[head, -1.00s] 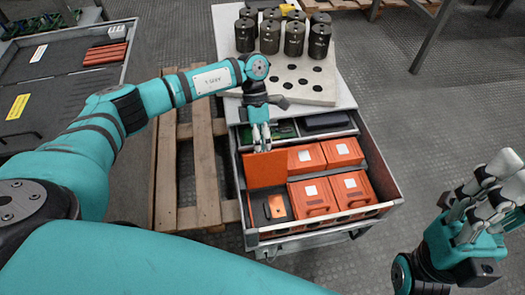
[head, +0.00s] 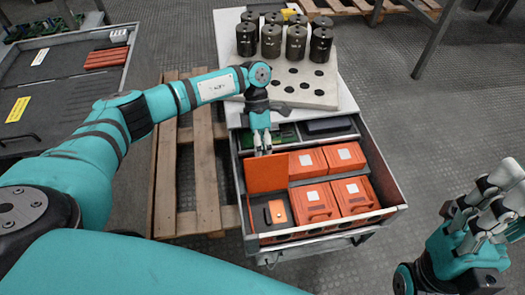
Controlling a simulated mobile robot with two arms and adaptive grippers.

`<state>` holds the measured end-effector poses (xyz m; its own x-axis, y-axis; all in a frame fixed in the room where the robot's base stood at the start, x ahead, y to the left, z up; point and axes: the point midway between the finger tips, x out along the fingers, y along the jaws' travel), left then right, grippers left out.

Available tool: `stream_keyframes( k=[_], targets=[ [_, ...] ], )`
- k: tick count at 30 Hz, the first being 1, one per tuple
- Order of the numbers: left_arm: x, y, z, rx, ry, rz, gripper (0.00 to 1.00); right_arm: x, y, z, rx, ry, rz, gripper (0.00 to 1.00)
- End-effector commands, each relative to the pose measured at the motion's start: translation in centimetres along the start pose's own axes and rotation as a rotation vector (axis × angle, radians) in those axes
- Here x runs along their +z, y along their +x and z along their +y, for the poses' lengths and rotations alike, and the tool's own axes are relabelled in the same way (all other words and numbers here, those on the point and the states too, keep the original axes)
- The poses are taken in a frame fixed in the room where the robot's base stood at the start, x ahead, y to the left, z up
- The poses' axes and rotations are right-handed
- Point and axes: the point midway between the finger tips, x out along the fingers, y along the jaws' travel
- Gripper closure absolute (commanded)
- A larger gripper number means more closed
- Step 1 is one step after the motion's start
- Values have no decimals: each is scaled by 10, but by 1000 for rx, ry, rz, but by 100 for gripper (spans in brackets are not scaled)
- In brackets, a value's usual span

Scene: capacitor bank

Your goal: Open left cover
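The left cover (head: 267,173) is an orange panel that stands raised at the front left of the open drawer. Below it, a dark open case (head: 258,213) shows with a small orange device (head: 277,211) in it. My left gripper (head: 262,150) points down at the cover's top edge, its fingertips at or just behind that edge. Whether they touch or grip it is hard to tell. My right gripper (head: 490,200) is at the far right, away from the drawer, with its fingers apart and empty.
Several closed orange boxes (head: 315,201) fill the drawer's right side. Green boards (head: 284,132) lie in its back tray. Black cylinders (head: 296,43) stand on a perforated slab (head: 300,90) above. A wooden pallet (head: 198,185) lies left of the drawer. The floor at right is clear.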

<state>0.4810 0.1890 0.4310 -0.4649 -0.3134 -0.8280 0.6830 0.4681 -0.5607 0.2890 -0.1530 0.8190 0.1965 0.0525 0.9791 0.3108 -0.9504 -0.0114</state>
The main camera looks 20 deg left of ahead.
Motion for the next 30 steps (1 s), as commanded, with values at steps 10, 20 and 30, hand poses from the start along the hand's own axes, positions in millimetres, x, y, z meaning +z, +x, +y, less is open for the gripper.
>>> stream_keyframes(
  k=[10,20,30],
  targets=[
    [0,1,-1,-2,2,1,68,0,0,0,0,0,0,68],
    [-1,0,-1,-1,1,2,68,0,1,0,1,-1,0,68],
    [-2,-4,-39,-2,2,3,68,-7,32,0,0,-1,0,68]
  ],
)
